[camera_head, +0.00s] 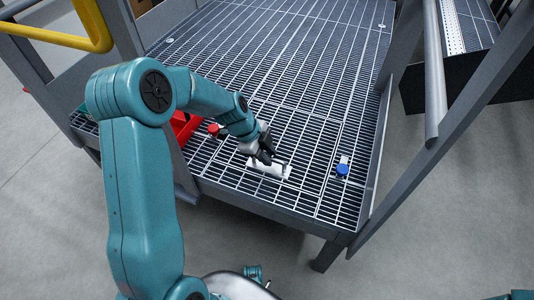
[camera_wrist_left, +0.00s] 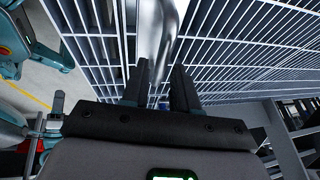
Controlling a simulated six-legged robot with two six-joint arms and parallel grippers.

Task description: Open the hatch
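My left gripper (camera_head: 265,157) is at the plate's left part, pointing down. In the left wrist view the two dark fingers (camera_wrist_left: 162,78) stand apart, with a shiny metal bar (camera_wrist_left: 166,30) reaching toward the gap between them. I cannot tell if they touch it. A red knob (camera_head: 213,129) is left of the gripper and a blue knob (camera_head: 342,169) right of the plate. My right gripper is not in view.
A red box-like thing (camera_head: 184,127) sits partly behind my left arm. A yellow rail (camera_head: 92,28) is at the upper left. A grey handrail (camera_head: 434,75) and slanted post border the right side. The grating behind the plate is clear.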

